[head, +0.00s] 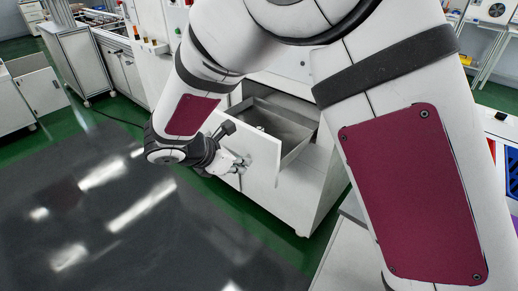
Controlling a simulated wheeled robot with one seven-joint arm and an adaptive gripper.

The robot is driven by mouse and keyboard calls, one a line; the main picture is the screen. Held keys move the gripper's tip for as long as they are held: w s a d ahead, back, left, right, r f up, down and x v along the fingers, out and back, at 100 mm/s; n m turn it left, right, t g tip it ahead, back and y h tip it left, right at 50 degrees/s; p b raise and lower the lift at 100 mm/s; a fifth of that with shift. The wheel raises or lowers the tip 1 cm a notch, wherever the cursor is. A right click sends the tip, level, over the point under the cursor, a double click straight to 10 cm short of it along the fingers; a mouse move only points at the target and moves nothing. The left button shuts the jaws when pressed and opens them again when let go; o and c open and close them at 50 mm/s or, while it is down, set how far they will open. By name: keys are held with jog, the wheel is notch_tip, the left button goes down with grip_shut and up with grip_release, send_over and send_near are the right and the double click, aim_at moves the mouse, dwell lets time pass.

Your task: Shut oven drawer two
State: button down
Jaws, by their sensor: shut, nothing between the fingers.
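An open drawer (294,133), a grey box with a white front panel (262,160), sticks out of a white cabinet (318,188). My gripper (243,163) is shut and empty at the outer face of this front panel. I cannot tell whether its fingertips touch the panel. My arm hides part of the cabinet and the drawer's upper left side. No number on the drawer is readable.
Dark, shiny floor (130,220) lies open at the left, edged by green floor. White cabinets (122,68) line the back left. A white surface (345,255) is at the lower right, partly behind my arm.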

jog(key=shift+n, duration=0.8)
jog(key=shift+w+a+x, duration=0.3)
jog(key=shift+a+x, duration=0.1)
jog(key=shift+x, duration=1.85)
jog(key=shift+w+a+x, duration=0.3)
jog(key=shift+a+x, duration=0.1)
jog(key=shift+x, duration=1.8)
jog(key=shift+w+a+x, duration=0.25)
jog(key=shift+a+x, duration=0.15)
jog(key=shift+x, duration=1.85)
jog(key=shift+w+d+f, duration=0.1)
jog(key=w+d+b, duration=0.2)
jog(key=w+d, duration=0.3)
jog(key=w, duration=0.1)
jog(key=w+d+b, duration=0.3)
jog(key=w+d, duration=0.2)
jog(key=w, duration=0.2)
jog(key=w+d+b, duration=0.2)
jog(key=w+d, duration=0.3)
jog(key=w, duration=0.2)
jog(key=shift+d+b, duration=0.25)
jog(key=shift+b, duration=0.05)
jog(key=shift+w+d, duration=0.5)
